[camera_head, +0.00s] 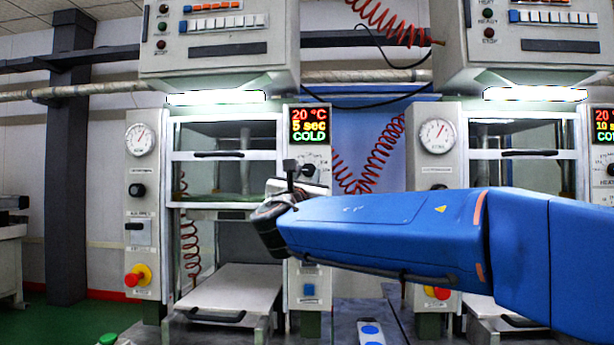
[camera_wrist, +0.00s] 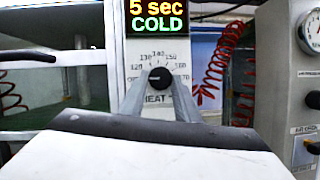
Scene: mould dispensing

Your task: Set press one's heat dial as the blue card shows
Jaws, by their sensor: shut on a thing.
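The heat dial of the left press is a black round knob (camera_wrist: 160,80) in the middle of the wrist view, with a printed temperature scale above it and the word HEAT below. My gripper (camera_wrist: 158,88) is shut on the knob, one grey finger on each side. The knob's pointer is too small to read. In the head view my gripper (camera_head: 303,180) is at that press's right-hand panel. The panel's display (camera_head: 310,125) reads 20 °C, 5 sec, COLD. I cannot make out a readable blue card.
A second press stands at the right, its display (camera_head: 603,125) reading 10 sec. A red emergency knob (camera_head: 133,279) is on the left press's left panel. Red coiled hoses (camera_head: 372,150) hang between the presses.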

